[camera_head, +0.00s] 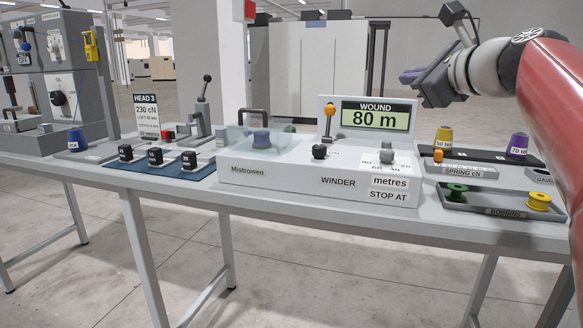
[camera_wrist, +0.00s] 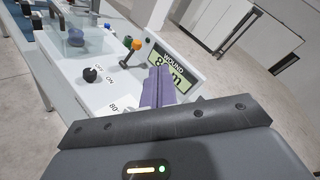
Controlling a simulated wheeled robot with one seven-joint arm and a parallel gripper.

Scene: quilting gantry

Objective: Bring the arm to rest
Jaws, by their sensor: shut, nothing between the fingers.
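My gripper (camera_head: 411,76) is at the upper right in the head view, raised above the bench and pointing left, just right of the winder's display. Its purple-grey fingers (camera_wrist: 157,87) are closed together and empty in the wrist view. The fingers overlap part of the display there, but the head view shows them in the air, apart from the winder. My red arm reaches in from the right edge of the head view.
The winder (camera_head: 285,178) has a display (camera_head: 375,116) reading 80 m, an orange-topped lever (camera_head: 328,110) and knobs. A bobbin tray (camera_head: 495,209) and spool rack (camera_head: 480,158) lie below my gripper. A tension stand (camera_head: 200,118) stands left.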

